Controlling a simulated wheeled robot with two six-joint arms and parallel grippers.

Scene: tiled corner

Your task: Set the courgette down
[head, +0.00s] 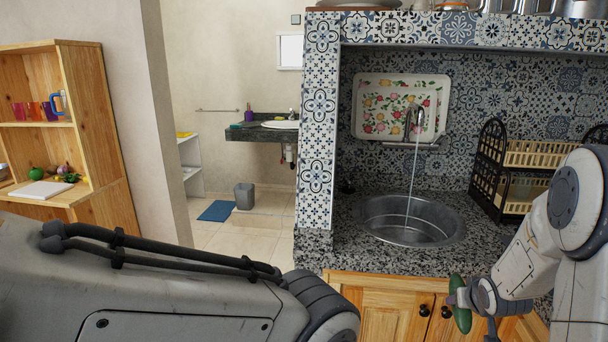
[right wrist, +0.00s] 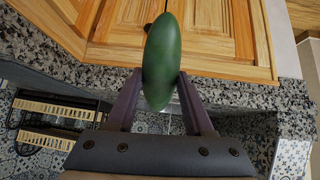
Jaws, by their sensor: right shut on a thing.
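The courgette (head: 460,312) is a dark green, elongated vegetable in front of the wooden cabinet doors at the lower right of the head view. My right gripper (head: 466,298) is shut on it and holds it in the air, just off the counter's front edge. In the right wrist view the courgette (right wrist: 161,60) stands between the two purple-grey fingers of my right gripper (right wrist: 157,85), its long axis running up the picture. My left arm crosses the lower left of the head view, but its gripper is out of sight.
The speckled granite counter (head: 350,258) holds a round metal sink (head: 385,232) with water running from the tap (head: 415,118). A dark dish rack (head: 491,165) stands at the right. Bare counter lies in front of the sink. A wooden shelf (head: 110,140) stands at the left.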

